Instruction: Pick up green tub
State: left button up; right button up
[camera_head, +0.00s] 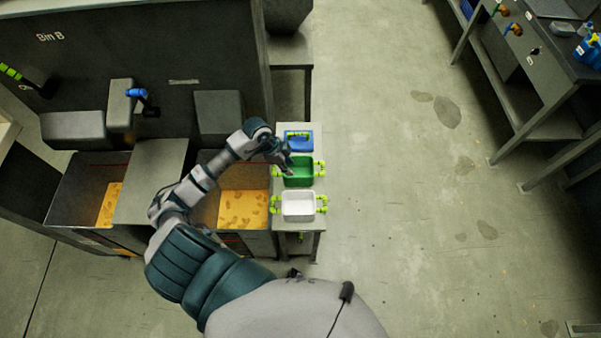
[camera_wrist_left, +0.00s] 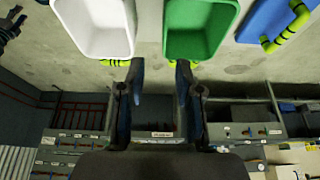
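The green tub (camera_head: 299,173) stands on a narrow grey table between a blue tub (camera_head: 298,140) and a white tub (camera_head: 298,206). It has yellow-green handles on its left and right sides. My left gripper (camera_head: 284,160) is over its left rear side. In the left wrist view, the green tub (camera_wrist_left: 200,28) is at the top. My left gripper (camera_wrist_left: 160,68) is open, its fingers apart and empty. The right fingertip overlaps the green tub's near handle (camera_wrist_left: 185,64); contact cannot be told. A dark shape at that view's left edge may be my right gripper; its state is unclear.
The white tub (camera_wrist_left: 95,28) and blue tub (camera_wrist_left: 270,20) flank the green one closely in the left wrist view. Left of the table are bins with orange-yellow contents (camera_head: 243,208) and a dark machine wall. Open concrete floor (camera_head: 390,180) lies to the right.

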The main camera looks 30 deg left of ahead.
pick_arm(q)
send_near(305, 186)
jog(key=shift+w+a+f+b, duration=0.1)
jog(key=shift+a+f+b, duration=0.15)
jog(key=shift+f, duration=0.4)
jog(key=shift+w+d+f, duration=0.15)
jog(key=shift+d+f, duration=0.25)
jog(key=shift+f, duration=0.1)
jog(key=x, duration=0.4)
jog(key=shift+d+r+b, duration=0.15)
jog(key=shift+d+b, duration=0.05)
jog(key=shift+b, duration=0.15)
jog(key=shift+w+d+f, duration=0.1)
jog(key=shift+d+f, duration=0.05)
jog(key=shift+f, duration=0.3)
jog(key=shift+a, duration=0.3)
jog(key=shift+a+f, duration=0.15)
jog(key=shift+a, duration=0.05)
jog(key=shift+d+f, duration=0.1)
jog(key=shift+d, duration=0.3)
pick_arm(e)
jog(key=shift+w+a+f, duration=0.1)
jog(key=shift+w+a, duration=0.3)
jog(key=shift+w, duration=0.2)
